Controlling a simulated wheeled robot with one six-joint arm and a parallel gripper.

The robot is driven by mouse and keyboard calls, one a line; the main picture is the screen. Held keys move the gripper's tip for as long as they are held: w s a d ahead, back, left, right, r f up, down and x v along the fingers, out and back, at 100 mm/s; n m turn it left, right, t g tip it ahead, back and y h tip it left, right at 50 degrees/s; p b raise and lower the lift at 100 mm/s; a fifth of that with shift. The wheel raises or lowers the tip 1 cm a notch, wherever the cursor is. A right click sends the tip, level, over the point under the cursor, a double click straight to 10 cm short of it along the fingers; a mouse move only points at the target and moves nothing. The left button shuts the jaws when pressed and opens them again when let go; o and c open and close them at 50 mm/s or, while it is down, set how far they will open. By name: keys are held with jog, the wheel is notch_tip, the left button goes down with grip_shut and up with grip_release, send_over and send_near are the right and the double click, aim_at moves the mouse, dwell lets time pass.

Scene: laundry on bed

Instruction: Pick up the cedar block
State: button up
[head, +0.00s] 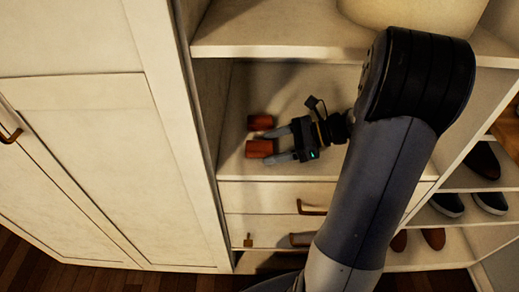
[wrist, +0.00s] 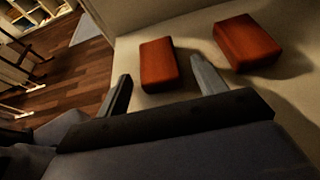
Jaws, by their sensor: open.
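Two reddish-brown blocks lie on a cream shelf inside the wardrobe; both look alike, and I cannot tell which is the cedar block. The nearer block (head: 259,148) lies toward the shelf's front edge, and it also shows in the wrist view (wrist: 158,65). The farther block (head: 260,122) lies deeper in, and in the wrist view it is at the upper right (wrist: 246,43). My gripper (head: 267,146) is open, its fingers pointing left. In the wrist view the nearer block sits just ahead of the gap between the fingers; the farther block is outside the right finger. Contact is not clear.
The shelf (head: 315,168) has a side wall close left of the blocks and another shelf (head: 280,42) above. Drawers (head: 265,198) are below. Shoes (head: 447,204) stand on racks at the right. A closed cabinet door (head: 85,165) is at the left.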

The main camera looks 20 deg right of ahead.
jog(key=shift+c, duration=0.5)
jog(key=c, duration=0.9)
jog(key=shift+r, duration=0.15)
jog(key=shift+c, duration=0.2)
